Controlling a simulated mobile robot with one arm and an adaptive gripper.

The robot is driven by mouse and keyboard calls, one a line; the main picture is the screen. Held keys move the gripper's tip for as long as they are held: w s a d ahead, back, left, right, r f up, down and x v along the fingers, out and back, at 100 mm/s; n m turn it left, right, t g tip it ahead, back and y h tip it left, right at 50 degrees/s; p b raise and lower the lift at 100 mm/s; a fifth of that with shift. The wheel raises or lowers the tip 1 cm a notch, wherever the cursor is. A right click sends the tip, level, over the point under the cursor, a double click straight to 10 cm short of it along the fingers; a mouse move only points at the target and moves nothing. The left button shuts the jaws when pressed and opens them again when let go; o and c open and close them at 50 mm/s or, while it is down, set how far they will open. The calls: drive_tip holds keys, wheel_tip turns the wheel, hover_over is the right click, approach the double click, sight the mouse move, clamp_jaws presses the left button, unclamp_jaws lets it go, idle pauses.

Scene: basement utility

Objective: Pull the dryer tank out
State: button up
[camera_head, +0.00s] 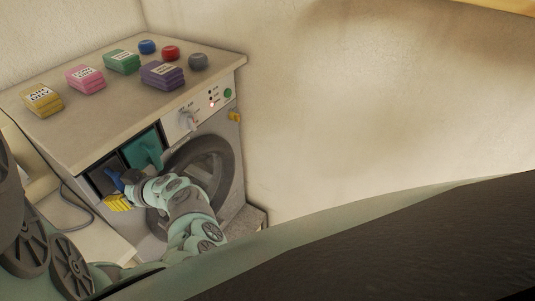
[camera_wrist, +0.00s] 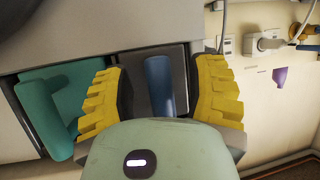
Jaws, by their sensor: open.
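The dryer (camera_head: 222,165) has two drawer-like fronts high on its face, either of which could be the tank. One is dark grey with a blue upright handle (camera_head: 115,180); the other is teal with a teal handle (camera_head: 146,152). My gripper (camera_head: 118,202), with yellow ridged fingers, is at the dark front. In the wrist view my gripper (camera_wrist: 160,75) is open, one finger on each side of the blue handle (camera_wrist: 158,88), with visible gaps. The teal handle (camera_wrist: 46,118) stands outside the fingers, to the left. Both fronts look closed. My arm hides part of the dryer's round door.
Colored packs (camera_head: 122,62) and small round lids (camera_head: 170,52) stand on the dryer top (camera_head: 75,125). A knob (camera_head: 190,118) and lit buttons are right of the teal front. A wall socket with a plug (camera_wrist: 262,43) and cable is beside the dryer.

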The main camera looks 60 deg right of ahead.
drive_tip(key=shift+c, duration=0.3)
clamp_jaws()
idle(0.3)
